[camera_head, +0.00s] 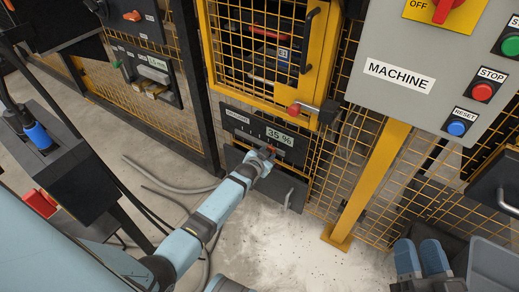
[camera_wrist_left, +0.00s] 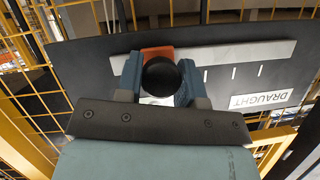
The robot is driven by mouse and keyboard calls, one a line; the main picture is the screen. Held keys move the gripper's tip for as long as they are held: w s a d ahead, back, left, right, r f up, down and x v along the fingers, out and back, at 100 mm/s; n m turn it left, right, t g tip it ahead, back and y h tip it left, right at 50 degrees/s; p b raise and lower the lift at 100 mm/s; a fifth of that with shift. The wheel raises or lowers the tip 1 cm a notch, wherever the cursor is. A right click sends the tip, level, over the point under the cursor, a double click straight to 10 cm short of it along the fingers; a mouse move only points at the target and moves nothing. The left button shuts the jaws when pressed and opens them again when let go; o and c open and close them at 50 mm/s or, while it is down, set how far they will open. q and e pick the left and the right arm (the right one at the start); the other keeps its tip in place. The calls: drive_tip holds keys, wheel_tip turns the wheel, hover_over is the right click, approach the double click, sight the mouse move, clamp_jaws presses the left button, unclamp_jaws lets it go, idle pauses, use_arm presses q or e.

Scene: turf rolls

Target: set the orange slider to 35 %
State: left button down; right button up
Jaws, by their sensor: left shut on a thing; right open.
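The orange slider (camera_head: 271,149) sits on a dark panel (camera_head: 232,122) labelled DRAUGHT, below a display (camera_head: 280,136) reading 35 %. My left gripper (camera_head: 263,158) is at the slider, its fingers largely hiding it in the head view. In the left wrist view the orange slider (camera_wrist_left: 158,52) shows between the blue fingers of the left gripper (camera_wrist_left: 161,84), which are shut on it. A round black part (camera_wrist_left: 162,76) lies between the fingers there. The slot (camera_wrist_left: 228,53) and white tick marks show beside them. My right gripper (camera_head: 421,258) is open and empty at the lower right.
A yellow mesh guard door (camera_head: 303,60) stands above the panel. Another panel (camera_head: 150,67) with a display is at left. Hoses (camera_head: 165,187) lie on the floor.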

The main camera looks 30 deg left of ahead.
use_arm(q)
drive_tip(key=c, duration=0.8)
unclamp_jaws()
drive_tip(key=shift+o, duration=0.2)
drive_tip(key=p+v, duration=0.5)
drive_tip(key=v, duration=0.8)
drive_tip(key=shift+s, duration=0.35)
use_arm(e)
drive_tip(key=shift+d+f+g+h, duration=0.4)
drive_tip(key=shift+f+h, duration=0.05)
drive_tip(key=shift+f, duration=0.25)
drive_tip(key=shift+d+f+g+h, duration=0.4)
drive_tip(key=shift+f+h, duration=0.1)
drive_tip(key=shift+f, duration=0.25)
drive_tip(key=shift+d+f+g+h, duration=0.4)
drive_tip(key=shift+f+h, duration=0.05)
drive_tip(key=shift+f, duration=0.25)
use_arm(q)
drive_tip(key=shift+r, duration=0.1)
